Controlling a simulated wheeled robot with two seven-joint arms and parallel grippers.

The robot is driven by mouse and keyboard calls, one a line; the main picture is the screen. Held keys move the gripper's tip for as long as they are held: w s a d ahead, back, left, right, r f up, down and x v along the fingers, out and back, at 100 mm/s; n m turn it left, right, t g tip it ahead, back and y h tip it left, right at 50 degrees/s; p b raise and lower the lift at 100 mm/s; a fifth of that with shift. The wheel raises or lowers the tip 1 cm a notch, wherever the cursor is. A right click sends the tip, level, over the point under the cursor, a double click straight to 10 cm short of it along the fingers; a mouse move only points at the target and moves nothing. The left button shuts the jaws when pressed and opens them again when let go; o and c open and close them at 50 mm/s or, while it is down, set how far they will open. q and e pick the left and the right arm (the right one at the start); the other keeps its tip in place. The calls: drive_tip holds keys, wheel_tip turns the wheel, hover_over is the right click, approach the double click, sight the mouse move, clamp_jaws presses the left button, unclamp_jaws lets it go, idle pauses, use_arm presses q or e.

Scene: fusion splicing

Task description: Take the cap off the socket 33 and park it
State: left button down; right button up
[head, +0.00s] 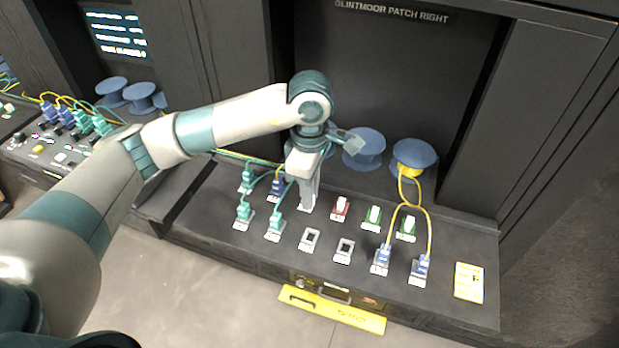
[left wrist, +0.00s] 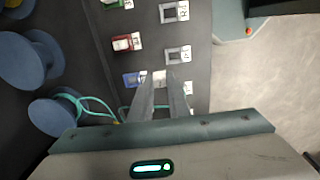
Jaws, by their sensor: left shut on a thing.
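My left gripper (head: 307,205) is low over the back row of sockets on the dark panel, just left of a red socket with a white cap (head: 340,207). In the left wrist view its fingers (left wrist: 168,80) are closed around a small white cap (left wrist: 158,76). A blue socket (left wrist: 133,79) shows beside the fingertips. I cannot tell whether the cap is still seated or lifted. The number 33 is not readable. My right gripper is not in view.
Two empty grey sockets (head: 309,239) (head: 344,250) lie in front. Green capped sockets (head: 373,216) stand to the right, blue plugs with yellow cables (head: 381,260) front right. Teal plugs (head: 274,226) with cables are close on the left. Blue spools (head: 364,148) stand behind.

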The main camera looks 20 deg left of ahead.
use_arm(q)
drive_tip(key=s+f+b, duration=0.2)
drive_tip(key=f, duration=0.1)
drive_tip(key=s+d+f+b, duration=0.1)
drive_tip(key=f+b, duration=0.1)
drive_tip(key=shift+s+d+f, duration=0.1)
drive_tip(key=shift+s, duration=0.15)
drive_tip(key=shift+f+b, duration=0.55)
drive_tip(key=shift+b, duration=0.2)
drive_tip(key=shift+b, duration=0.45)
idle(0.6)
drive_tip(key=shift+a+f+b, duration=0.25)
drive_tip(key=shift+a+b, duration=0.05)
drive_tip(key=shift+b, duration=0.15)
idle(0.3)
